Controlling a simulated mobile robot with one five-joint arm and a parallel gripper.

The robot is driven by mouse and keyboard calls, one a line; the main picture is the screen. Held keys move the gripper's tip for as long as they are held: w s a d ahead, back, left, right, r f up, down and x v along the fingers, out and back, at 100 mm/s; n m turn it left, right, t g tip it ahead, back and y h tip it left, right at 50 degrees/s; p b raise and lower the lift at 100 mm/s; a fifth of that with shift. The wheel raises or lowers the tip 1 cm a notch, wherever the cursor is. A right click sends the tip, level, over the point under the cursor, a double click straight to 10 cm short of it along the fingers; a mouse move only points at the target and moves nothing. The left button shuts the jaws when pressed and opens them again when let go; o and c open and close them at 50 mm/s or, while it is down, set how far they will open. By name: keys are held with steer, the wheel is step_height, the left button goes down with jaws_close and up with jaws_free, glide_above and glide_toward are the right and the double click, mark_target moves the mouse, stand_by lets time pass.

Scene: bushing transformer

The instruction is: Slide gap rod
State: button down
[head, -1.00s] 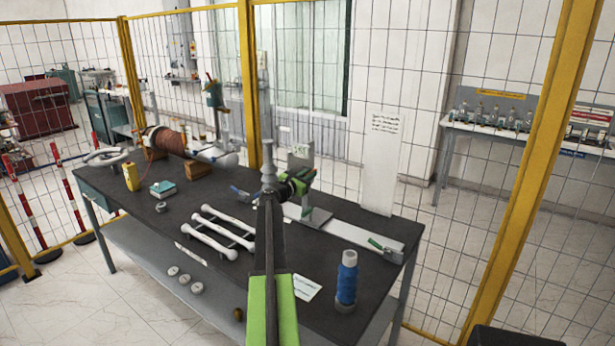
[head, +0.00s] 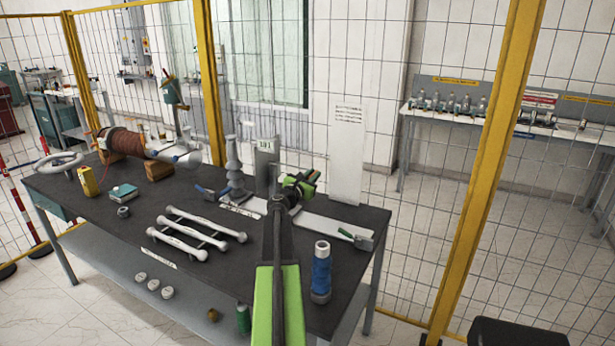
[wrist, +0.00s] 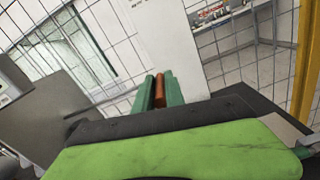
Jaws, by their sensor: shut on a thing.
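My gripper (head: 309,182) is at the middle of the dark workbench, over a flat grey rail (head: 330,231) and in front of the plate marked 101 (head: 266,163). In the wrist view its two green fingers (wrist: 159,92) are shut on an orange-brown rod (wrist: 159,88), which shows between them. The rod's far end and what it joins to are hidden. A grey ribbed post (head: 233,168) stands upright left of the plate, apart from my gripper.
A blue-wrapped cylinder (head: 321,272) stands at the bench's front right, close to my arm. A white panel (head: 346,160) stands behind the rail. Yellow-framed mesh fencing (head: 485,180) encloses the bench.

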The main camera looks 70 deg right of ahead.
steer(key=c, duration=1.6)
jaws_free()
steer(key=shift+o, duration=1)
steer(key=shift+d+f, duration=0.15)
steer(key=shift+d, duration=0.05)
steer(key=shift+a, duration=0.1)
steer(key=shift+w+a, duration=0.15)
steer(key=shift+a, duration=0.05)
steer(key=w+a, duration=0.1)
steer(key=a, duration=1.6)
steer(key=shift+w, duration=0.4)
